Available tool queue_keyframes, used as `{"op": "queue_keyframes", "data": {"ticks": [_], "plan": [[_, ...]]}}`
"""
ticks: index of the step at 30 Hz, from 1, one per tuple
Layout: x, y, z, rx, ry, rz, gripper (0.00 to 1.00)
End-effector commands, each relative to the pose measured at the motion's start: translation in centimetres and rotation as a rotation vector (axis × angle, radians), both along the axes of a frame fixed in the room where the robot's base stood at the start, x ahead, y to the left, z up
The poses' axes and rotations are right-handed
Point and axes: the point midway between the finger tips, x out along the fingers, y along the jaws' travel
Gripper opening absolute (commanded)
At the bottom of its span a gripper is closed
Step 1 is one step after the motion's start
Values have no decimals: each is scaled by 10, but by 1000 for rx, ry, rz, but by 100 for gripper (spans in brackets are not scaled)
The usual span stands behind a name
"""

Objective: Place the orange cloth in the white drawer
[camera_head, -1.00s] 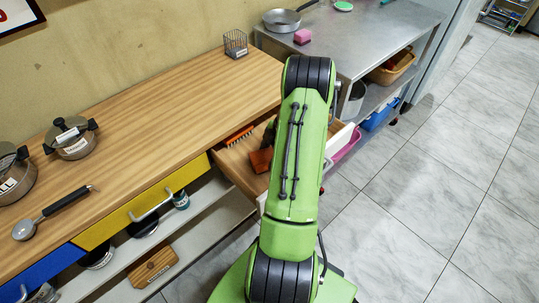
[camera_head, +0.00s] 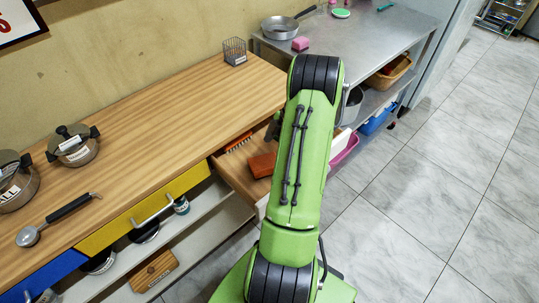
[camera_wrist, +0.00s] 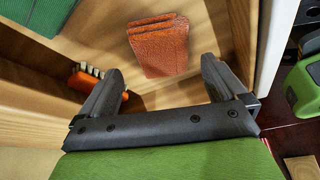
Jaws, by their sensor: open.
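The white drawer (camera_head: 262,205) is pulled out from the wooden counter, with a wooden inside. The orange cloth (camera_head: 262,165) lies folded in the drawer, and it also shows in the wrist view (camera_wrist: 158,45) on the drawer's wooden floor. My gripper (camera_wrist: 160,80) is open and empty in the wrist view. Its fingers are apart, and the cloth lies beyond their tips, not between them.
An orange brush with pale bristles (camera_wrist: 86,72) lies in the drawer, left of my gripper. A green item (camera_wrist: 38,14) lies at the upper left. The yellow drawer (camera_head: 118,226) is shut. Pots and a ladle (camera_head: 30,235) stand on the counter.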

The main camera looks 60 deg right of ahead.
Motion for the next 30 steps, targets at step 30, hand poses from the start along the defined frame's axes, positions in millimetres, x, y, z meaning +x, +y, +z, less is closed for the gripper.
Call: {"op": "queue_keyframes", "data": {"ticks": [30], "plan": [[40,244,242,-150,54,-529,98]]}}
